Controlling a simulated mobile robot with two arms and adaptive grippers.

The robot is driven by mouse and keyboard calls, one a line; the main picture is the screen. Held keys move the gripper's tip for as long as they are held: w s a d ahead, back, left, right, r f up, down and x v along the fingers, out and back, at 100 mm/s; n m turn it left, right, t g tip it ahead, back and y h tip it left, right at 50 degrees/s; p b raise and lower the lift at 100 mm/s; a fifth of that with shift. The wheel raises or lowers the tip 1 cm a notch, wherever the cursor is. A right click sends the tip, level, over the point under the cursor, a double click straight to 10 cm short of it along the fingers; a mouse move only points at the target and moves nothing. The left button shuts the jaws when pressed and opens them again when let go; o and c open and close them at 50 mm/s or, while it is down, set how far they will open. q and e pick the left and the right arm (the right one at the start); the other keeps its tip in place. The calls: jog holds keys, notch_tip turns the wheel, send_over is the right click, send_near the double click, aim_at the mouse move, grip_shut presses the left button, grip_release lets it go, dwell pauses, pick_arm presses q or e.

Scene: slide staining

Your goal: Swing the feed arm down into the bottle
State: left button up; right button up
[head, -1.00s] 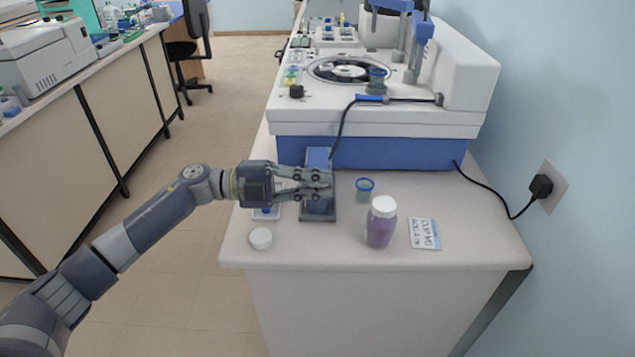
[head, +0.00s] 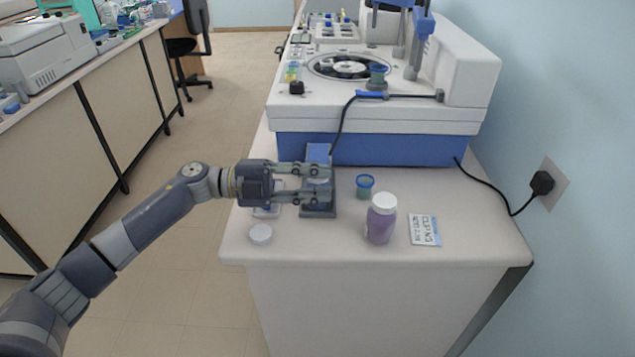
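A slim grey arm with a blue end (head: 371,95) lies across the front of the machine top; it looks like the feed arm. A black tube runs from it down behind a blue stand (head: 318,152) with a grey base. A bottle of purple liquid (head: 380,222) with a white cap stands upright on the counter, to the right of the stand. My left gripper (head: 328,184) is open, its fingers spread across the front of the stand. They partly hide it and something pale between them; I cannot tell whether they touch it. My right gripper is not in view.
The white-and-blue machine (head: 400,120) fills the back. The front counter strip is clear.

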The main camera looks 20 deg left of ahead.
pick_arm(q)
jog(key=v, duration=1.1)
jog(key=shift+s+a, duration=0.15)
jog(key=shift+a, duration=0.2)
